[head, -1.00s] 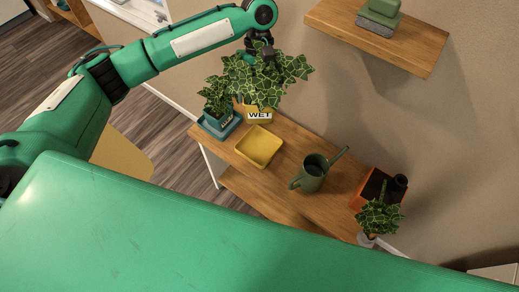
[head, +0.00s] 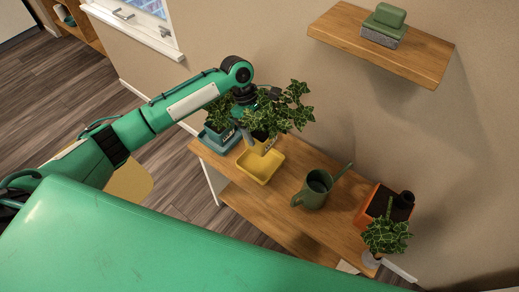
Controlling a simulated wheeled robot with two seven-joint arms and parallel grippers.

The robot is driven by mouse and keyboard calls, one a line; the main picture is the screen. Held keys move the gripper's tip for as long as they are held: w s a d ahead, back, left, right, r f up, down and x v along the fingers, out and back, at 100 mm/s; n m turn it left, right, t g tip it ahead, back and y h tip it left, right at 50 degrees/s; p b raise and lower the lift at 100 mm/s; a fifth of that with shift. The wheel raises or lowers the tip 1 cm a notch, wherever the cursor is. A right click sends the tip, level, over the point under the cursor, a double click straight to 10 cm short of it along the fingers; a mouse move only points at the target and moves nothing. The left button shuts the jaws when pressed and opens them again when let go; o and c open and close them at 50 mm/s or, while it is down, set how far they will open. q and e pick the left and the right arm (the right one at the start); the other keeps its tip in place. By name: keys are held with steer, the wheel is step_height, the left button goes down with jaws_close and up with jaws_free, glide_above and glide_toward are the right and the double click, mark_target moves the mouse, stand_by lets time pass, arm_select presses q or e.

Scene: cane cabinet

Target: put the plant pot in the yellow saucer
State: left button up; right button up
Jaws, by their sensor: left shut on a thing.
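My right gripper is not in view.
A teal pot in a teal saucer (head: 214,146) stands close on the left. A green watering can (head: 315,188) stands to the right on the bench (head: 283,212). Beyond it are an orange planter (head: 370,205) and another ivy (head: 388,237). A wall shelf (head: 430,68) is above.

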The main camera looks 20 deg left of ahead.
arm_select(q)
step_height(320, 180, down, 7)
steer(key=shift+f, duration=0.15)
step_height(320, 180, down, 3)
steer(key=shift+f, duration=0.4)
steer(key=shift+d, duration=0.1)
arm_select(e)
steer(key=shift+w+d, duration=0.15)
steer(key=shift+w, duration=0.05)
arm_select(q)
steer(key=o, duration=1)
steer(key=shift+f, duration=0.1)
steer(key=o, duration=0.4)
steer(key=v, duration=1.2)
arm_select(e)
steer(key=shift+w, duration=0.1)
